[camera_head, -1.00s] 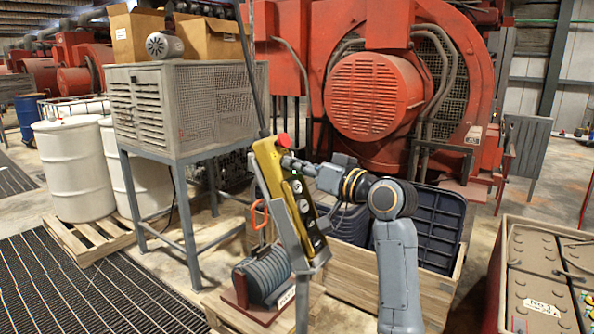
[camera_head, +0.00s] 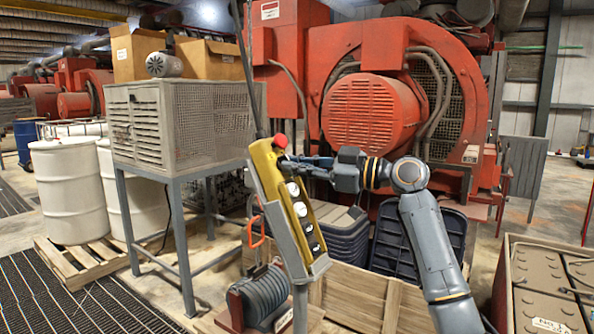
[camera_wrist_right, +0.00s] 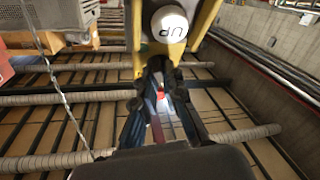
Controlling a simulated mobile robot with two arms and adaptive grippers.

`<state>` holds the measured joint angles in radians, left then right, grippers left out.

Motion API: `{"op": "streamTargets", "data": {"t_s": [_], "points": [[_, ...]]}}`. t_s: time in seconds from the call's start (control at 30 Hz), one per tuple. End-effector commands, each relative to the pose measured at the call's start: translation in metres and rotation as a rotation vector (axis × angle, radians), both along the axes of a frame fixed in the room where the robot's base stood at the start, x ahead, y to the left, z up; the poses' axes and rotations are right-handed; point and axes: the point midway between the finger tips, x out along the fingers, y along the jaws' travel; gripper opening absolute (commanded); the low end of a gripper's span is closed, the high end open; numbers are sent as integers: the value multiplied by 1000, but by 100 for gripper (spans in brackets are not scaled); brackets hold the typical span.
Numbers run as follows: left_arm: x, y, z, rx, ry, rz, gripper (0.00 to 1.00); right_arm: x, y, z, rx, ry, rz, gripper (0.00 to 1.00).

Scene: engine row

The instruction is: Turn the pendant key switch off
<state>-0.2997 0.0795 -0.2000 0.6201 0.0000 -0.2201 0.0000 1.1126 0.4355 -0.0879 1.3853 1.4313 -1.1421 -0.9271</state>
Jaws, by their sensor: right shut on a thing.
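My left gripper is not in view.
A grey caged stand (camera_head: 185,122) with cardboard boxes (camera_head: 207,60) stands left of the pendant. A red engine (camera_head: 375,110) is behind.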

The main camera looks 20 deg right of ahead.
Motion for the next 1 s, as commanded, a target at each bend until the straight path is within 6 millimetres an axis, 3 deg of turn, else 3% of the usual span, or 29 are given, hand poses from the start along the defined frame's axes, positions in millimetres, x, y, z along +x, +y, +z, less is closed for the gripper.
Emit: {"op": "streamTargets", "data": {"t_s": [0.77,0.8,0.9,1.0], "points": [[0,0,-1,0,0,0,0,1,-1,1,-79,-62,43,0],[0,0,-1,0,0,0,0,1,-1,1,-79,-62,43,13],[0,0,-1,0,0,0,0,1,-1,1,-78,-62,43,32],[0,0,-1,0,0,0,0,1,-1,1,-79,-61,44,32]]}}
